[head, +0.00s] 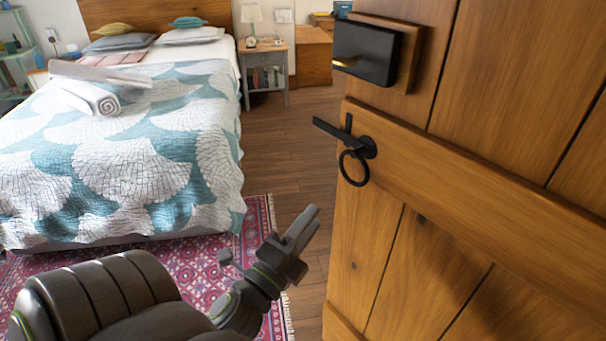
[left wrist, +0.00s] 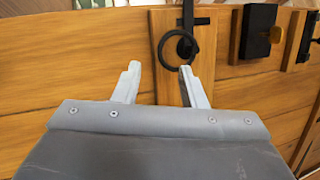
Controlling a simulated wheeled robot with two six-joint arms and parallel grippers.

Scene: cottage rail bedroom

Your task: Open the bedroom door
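The wooden plank door (head: 455,170) fills the right of the head view. Its free edge stands clear of any frame that I can see, with the bedroom showing beside it. A black ring handle (head: 354,168) hangs on it, below a black latch bar (head: 340,135) that sticks out past the edge. My left gripper (head: 310,215) is below and left of the ring, apart from it in the head view. In the left wrist view its fingers (left wrist: 161,68) are spread and empty, with the ring (left wrist: 180,48) just beyond the tips. My right gripper is in neither view.
A black box lock (head: 366,52) with a brass knob sits above the latch. A bed (head: 120,150) with a patterned quilt stands at the left, on a red rug (head: 262,215). A nightstand (head: 264,70) stands behind. Bare wooden floor (head: 290,150) lies between bed and door.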

